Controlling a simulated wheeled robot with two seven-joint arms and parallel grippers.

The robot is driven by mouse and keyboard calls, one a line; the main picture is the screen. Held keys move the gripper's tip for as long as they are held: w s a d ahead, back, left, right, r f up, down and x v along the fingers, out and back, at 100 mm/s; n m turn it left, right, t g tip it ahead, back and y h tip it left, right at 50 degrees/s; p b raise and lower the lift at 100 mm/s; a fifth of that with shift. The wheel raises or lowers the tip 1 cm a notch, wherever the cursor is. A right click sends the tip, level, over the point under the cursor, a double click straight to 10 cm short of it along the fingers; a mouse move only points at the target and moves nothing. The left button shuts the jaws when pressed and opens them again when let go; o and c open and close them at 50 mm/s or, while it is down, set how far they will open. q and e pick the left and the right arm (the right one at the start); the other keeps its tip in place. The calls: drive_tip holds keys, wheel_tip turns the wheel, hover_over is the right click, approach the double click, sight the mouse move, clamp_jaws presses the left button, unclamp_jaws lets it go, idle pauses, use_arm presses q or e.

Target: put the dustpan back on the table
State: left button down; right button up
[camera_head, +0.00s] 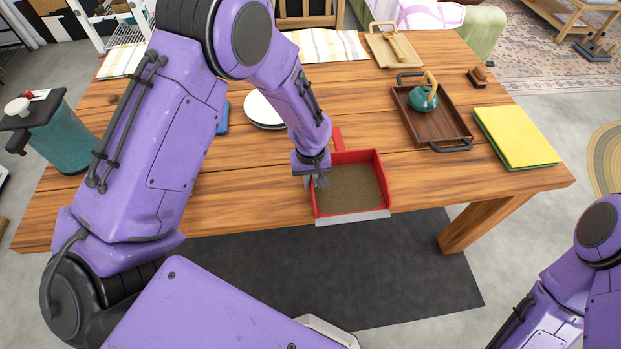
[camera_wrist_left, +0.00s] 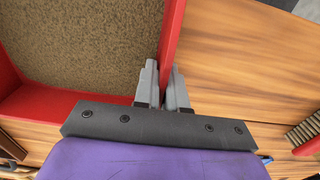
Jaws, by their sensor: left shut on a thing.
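The dustpan (camera_head: 382,165) is red with a brown, speckled inner floor and a grey front lip. It is at the front middle of the wooden table (camera_head: 440,170), its lip at or just past the front edge. I cannot tell whether it rests on the top or is held slightly above. My left gripper (camera_head: 318,183) is shut on its left side wall. In the left wrist view, the gripper's grey fingers (camera_wrist_left: 165,88) pinch the red wall of the dustpan (camera_wrist_left: 60,105). My right arm shows at lower right; its gripper is out of view.
A dark tray (camera_head: 410,108) holding a teal teapot (camera_head: 423,98) and a yellow folder (camera_head: 518,135) lie to the right. A teal jug (camera_head: 62,140) stands at the left. A bristled red thing (camera_wrist_left: 305,138) shows in the wrist view.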

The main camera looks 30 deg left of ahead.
use_arm(q)
drive_tip(key=shift+f, duration=0.55)
idle(0.4)
drive_tip(key=c, duration=1.1)
unclamp_jaws()
drive_tip(key=shift+r, duration=0.15)
